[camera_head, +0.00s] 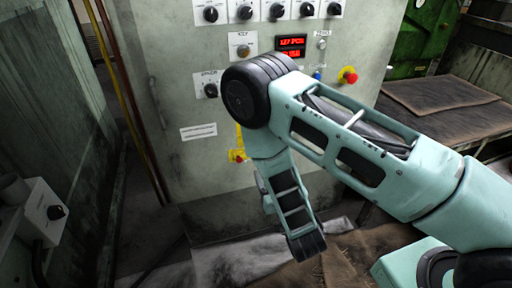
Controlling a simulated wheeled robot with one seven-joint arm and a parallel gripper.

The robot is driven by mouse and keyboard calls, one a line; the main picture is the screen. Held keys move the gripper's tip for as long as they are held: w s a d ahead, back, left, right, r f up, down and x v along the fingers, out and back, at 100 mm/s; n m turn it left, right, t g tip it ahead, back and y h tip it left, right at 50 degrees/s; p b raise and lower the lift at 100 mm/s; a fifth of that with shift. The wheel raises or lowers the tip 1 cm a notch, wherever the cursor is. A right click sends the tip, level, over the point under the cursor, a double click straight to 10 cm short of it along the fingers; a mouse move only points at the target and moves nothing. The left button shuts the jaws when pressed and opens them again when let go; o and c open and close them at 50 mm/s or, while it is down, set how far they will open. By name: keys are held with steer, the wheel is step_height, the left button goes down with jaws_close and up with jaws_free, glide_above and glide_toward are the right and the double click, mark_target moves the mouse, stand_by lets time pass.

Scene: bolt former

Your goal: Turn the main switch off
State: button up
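The grey control cabinet (175,80) fills the middle of the view. A red and yellow switch (238,156) sits low on its front, just left of my arm and partly covered by it. No label names it as the main switch. My arm comes in from the right, bends at a black joint in front of the cabinet and hangs down. Its dark lower end, where my gripper (307,244) seems to be, is below and right of the red and yellow switch, apart from it in the picture. I cannot make out separate fingers or anything held.
A red knob on a yellow base (348,75), a red display (291,46) and several black rotary knobs sit higher on the cabinet. A small grey box with a black knob (55,212) is at the lower left. A brown bench (440,95) stands at the right.

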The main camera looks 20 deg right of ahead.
steer(key=w, duration=1.7)
steer(key=shift+w+p, duration=0.15)
steer(key=shift+p, duration=0.25)
steer(key=c, duration=1)
